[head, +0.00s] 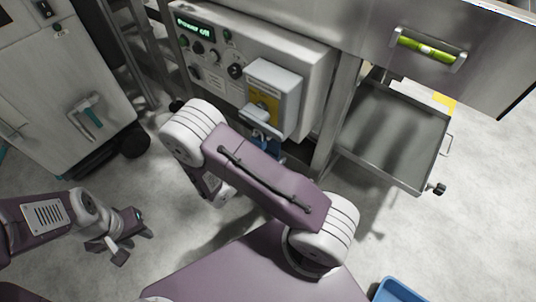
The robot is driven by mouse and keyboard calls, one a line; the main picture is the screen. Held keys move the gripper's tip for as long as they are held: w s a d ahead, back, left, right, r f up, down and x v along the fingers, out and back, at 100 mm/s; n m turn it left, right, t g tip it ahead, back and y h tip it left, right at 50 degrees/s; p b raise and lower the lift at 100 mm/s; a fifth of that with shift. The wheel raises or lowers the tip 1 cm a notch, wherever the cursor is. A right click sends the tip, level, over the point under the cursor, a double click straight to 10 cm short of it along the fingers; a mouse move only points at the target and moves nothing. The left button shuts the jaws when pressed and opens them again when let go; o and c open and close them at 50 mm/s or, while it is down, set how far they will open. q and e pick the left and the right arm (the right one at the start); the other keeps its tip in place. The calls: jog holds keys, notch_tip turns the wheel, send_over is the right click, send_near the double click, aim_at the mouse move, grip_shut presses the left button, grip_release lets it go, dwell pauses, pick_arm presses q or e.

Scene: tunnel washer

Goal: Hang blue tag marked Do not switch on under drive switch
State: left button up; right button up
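The control panel (215,62) on the machine has a green display reading "Power off" and several knobs. A grey box with a yellow plate (265,98) sticks out from its right part; I cannot tell for sure that it is the drive switch. Just below it a blue patch (268,149) shows, possibly the tag; no writing is readable. My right gripper (262,127) seems to be at the box's underside, mostly hidden by my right arm, so its fingers and grip cannot be made out. My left gripper (122,248) is open and empty above the floor at left.
A grey cabinet (60,90) with a teal-marked handle stands at left, beside a ladder-like frame (140,55). An open metal tray (390,135) juts out at right of the panel. A blue bin (398,291) is at bottom right. The floor at left centre is clear.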

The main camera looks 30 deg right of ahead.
jog(key=p+v, duration=0.4)
jog(key=v, duration=0.5)
jog(key=shift+p, duration=0.35)
